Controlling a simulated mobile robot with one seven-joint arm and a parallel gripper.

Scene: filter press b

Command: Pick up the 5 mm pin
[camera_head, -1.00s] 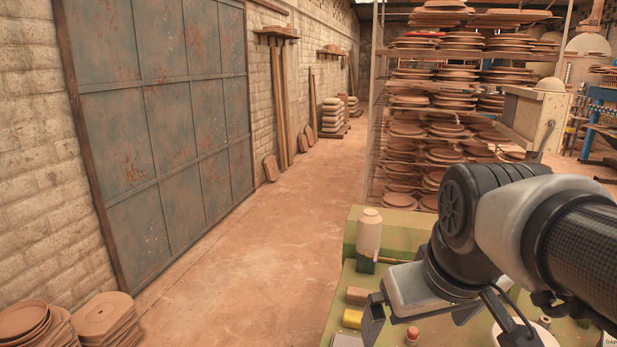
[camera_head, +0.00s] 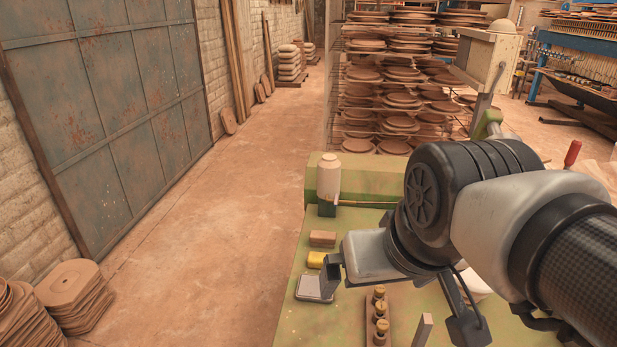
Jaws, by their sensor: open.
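My gripper (camera_head: 399,300) hangs over the green-topped table, its dark fingers spread wide apart with nothing seen between them. Below it, a narrow brown wooden block (camera_head: 370,326) holds several brass-coloured knobbed pieces (camera_head: 379,308) standing upright in a row. These may be the pins, but I cannot tell which one is the 5 mm pin, as no size marking is readable. The block lies between the two fingers in the picture, and its lower end is near the frame edge. My arm hides much of the table to the right.
A small upright grey piece (camera_head: 423,329) stands right of the pin block. Open floor (camera_head: 215,260) lies left; loaded racks (camera_head: 400,75) stand behind.

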